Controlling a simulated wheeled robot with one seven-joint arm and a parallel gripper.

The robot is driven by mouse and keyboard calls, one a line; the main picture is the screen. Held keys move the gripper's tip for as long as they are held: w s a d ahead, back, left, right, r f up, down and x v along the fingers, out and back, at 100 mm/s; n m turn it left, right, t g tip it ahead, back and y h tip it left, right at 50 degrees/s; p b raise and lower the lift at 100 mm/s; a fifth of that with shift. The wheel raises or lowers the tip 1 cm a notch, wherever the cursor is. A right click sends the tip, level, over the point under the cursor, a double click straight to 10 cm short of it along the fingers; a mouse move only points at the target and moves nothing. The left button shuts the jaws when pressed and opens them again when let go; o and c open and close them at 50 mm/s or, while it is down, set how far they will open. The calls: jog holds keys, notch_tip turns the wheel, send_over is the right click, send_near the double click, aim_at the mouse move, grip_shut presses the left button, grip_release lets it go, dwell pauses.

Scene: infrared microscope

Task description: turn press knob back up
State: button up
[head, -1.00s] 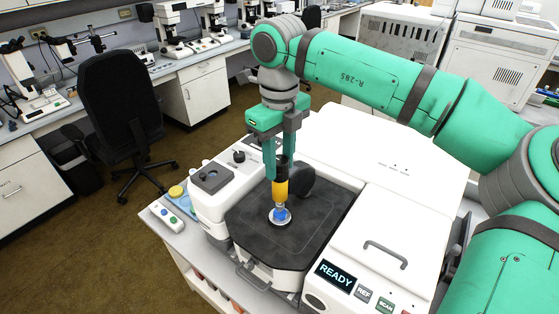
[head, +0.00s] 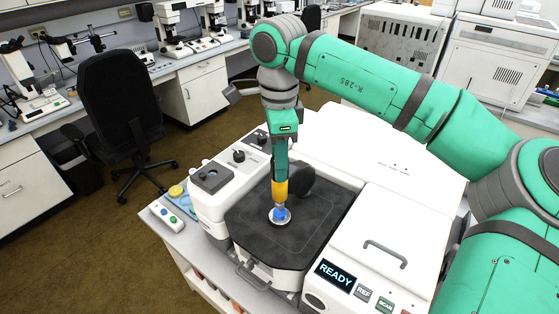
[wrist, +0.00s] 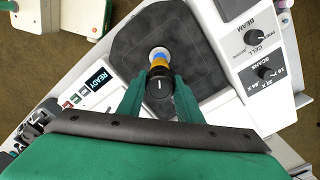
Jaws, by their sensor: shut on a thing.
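The press knob (wrist: 158,84) is black with a white mark on top, above a yellow-orange collar (head: 279,189). Below it is a blue tip (head: 279,213) over a small pale disc on the dark stage (head: 247,225). My gripper (head: 279,172) points straight down and is shut on the knob. In the wrist view my two green fingers (wrist: 158,98) lie on either side of it. In the head view the fingers hide most of the black knob.
A dark rounded part (head: 303,181) stands just right of the collar. A white lid with a grey handle (head: 385,252) and a READY display (head: 335,276) are at the right. Small dials (head: 238,156) sit on the left housing.

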jog(key=n, duration=0.6)
jog(key=shift+s, duration=0.1)
dwell(0.5)
jog(key=o, duration=1)
jog(key=shift+o, duration=0.2)
notch_tip(320, 180, up, 11)
jog(key=shift+d+f, duration=0.1)
jog(key=shift+f, duration=0.05)
